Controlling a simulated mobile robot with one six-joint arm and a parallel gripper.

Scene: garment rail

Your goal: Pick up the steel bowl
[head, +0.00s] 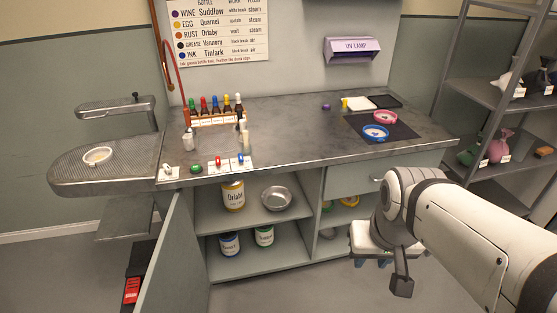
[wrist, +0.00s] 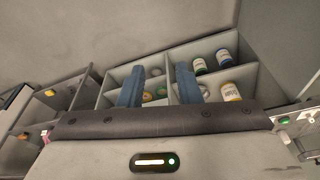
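The steel bowl (head: 276,198) is a round, shallow, shiny grey bowl. It sits upright on the upper shelf inside the open cabinet under the counter, right of the yellow-labelled Orlaby can (head: 233,196). My gripper (head: 372,262) is in front of the cabinet's right part, to the right of the bowl and lower in the head view, well apart from it. In the wrist view my gripper (wrist: 160,86) shows two blue fingers spread apart with nothing held between them. I cannot make out the bowl clearly in the wrist view; the right finger may hide it.
Two cans, blue-labelled (head: 230,244) and green-labelled (head: 264,236), stand on the lower shelf. The open cabinet door (head: 172,262) stands at the left. A divider separates the bowl's bay from the right compartments. The counter (head: 300,140) overhangs the shelf.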

